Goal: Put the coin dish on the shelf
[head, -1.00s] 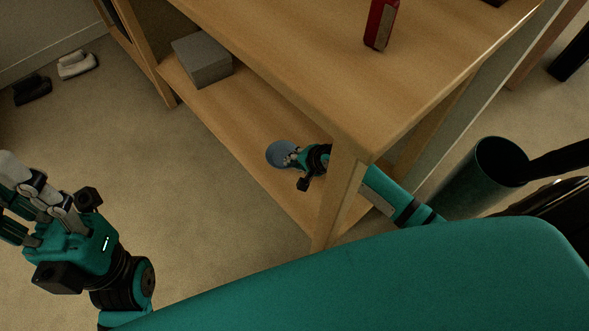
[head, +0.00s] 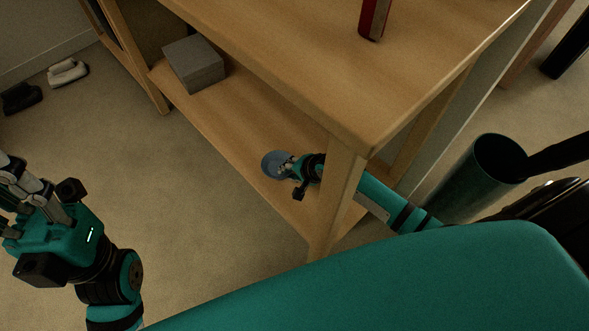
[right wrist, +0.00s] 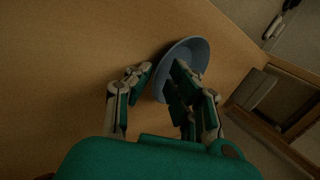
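The coin dish (head: 270,164) is a small round blue-grey dish over the lower shelf (head: 240,133) of the wooden unit, and appears to rest on it. It also shows in the right wrist view (right wrist: 196,53). My right gripper (head: 284,167) reaches in behind the unit's front post. In the right wrist view its fingers (right wrist: 160,78) are apart around the dish's near rim: one outside it, the others over its inside. A gap shows between the outside finger and the rim. My left gripper (head: 22,186) looks open and empty over the floor at left, its fingertips partly cut off.
A grey box (head: 195,64) stands at the far end of the lower shelf. A red object (head: 374,18) stands on the top board. The corner post (head: 337,195) is close beside my right arm. A dark green bin (head: 478,178) stands at right. Shoes (head: 68,73) lie on the floor.

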